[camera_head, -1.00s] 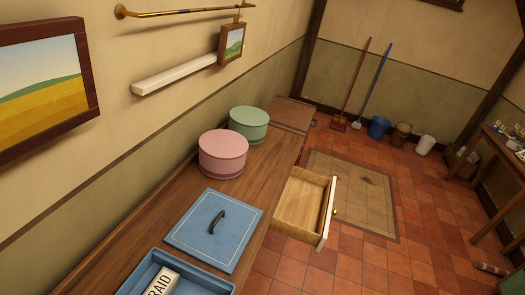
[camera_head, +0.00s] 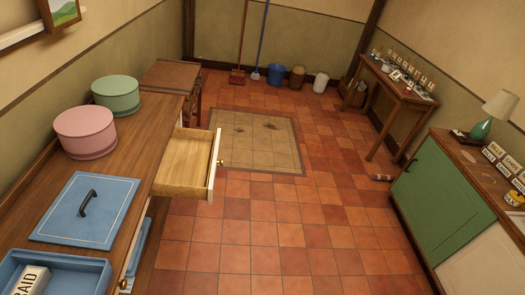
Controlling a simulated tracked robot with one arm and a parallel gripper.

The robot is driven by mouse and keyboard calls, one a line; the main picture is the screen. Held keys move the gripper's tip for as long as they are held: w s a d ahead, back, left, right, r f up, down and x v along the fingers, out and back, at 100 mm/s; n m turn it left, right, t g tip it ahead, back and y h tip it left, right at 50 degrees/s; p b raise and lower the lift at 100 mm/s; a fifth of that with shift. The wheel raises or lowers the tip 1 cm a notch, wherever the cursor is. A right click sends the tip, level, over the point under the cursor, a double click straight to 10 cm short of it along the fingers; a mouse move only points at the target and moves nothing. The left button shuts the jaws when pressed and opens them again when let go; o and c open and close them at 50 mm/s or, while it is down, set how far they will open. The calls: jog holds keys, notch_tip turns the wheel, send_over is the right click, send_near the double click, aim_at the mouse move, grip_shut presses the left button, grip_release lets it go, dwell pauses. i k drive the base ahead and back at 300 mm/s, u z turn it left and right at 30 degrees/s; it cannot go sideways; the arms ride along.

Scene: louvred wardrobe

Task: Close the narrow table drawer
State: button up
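The narrow table drawer (camera_head: 186,163) stands pulled out to the right from the long wooden table (camera_head: 128,170). Its inside is bare light wood and looks empty. Its pale front panel (camera_head: 215,165) carries a small brass knob (camera_head: 221,162) on the outer face. A second brass knob (camera_head: 123,284) shows lower on the table's side, nearer to me. My gripper is not in view.
On the table top are a pink round box (camera_head: 85,132), a green round box (camera_head: 116,95), a blue lid with a dark handle (camera_head: 87,208) and a blue tray (camera_head: 80,272). Tiled floor (camera_head: 285,235) is clear right of the drawer. A green cabinet (camera_head: 440,195) stands at right.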

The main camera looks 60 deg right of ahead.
aim_at(187, 170)
jog(key=z, duration=0.6)
jog(key=k, duration=0.8)
jog(key=z, duration=0.3)
jog(key=i, duration=0.8)
jog(key=z, duration=0.55)
jog(key=i, duration=1.2)
jog(key=u, duration=0.45)
